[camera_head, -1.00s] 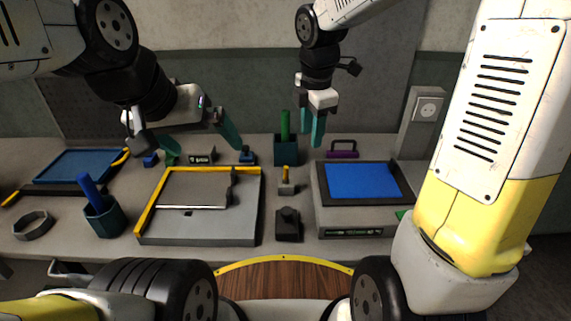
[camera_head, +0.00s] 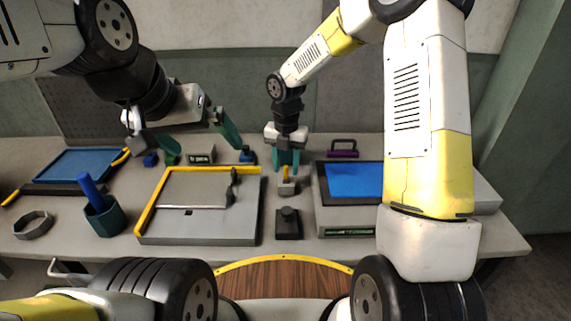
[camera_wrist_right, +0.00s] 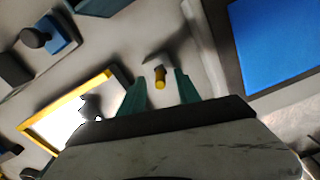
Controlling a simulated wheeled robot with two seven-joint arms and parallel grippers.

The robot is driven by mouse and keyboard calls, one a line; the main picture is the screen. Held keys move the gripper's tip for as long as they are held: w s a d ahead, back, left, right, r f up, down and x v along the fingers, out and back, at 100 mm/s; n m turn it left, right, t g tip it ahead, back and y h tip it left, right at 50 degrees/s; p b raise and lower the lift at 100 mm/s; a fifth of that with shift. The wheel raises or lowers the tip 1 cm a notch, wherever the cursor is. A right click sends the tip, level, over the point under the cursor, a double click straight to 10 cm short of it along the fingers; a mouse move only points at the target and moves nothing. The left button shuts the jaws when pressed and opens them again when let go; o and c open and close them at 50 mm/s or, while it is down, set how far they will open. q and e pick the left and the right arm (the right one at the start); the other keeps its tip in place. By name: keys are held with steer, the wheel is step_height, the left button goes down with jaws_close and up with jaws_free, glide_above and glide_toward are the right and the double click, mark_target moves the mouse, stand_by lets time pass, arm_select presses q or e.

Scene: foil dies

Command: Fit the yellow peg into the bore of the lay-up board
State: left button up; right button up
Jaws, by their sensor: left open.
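The yellow peg (camera_head: 286,173) stands upright in a small grey block (camera_head: 288,188) in the middle of the bench. My right gripper (camera_head: 287,160) points down over it. In the right wrist view the yellow peg (camera_wrist_right: 160,78) shows between the two parted teal fingers (camera_wrist_right: 160,92), with space on both sides. My left gripper (camera_head: 199,142) is open and empty above the back left of the bench. A grey board with a yellow edge (camera_head: 215,230), probably the lay-up board, lies left of the peg. It has a small dark opening, but I cannot tell whether that is the bore.
A blue peg (camera_head: 90,188) leans in a dark cup (camera_head: 104,218) at left, near a grey ring (camera_head: 34,226). A black block with a knob (camera_head: 288,224) stands in front of the peg. A blue-topped box (camera_head: 348,232) is at right, with a purple handle (camera_head: 343,149) behind it.

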steer(key=shift+f, duration=0.85)
jaws_close()
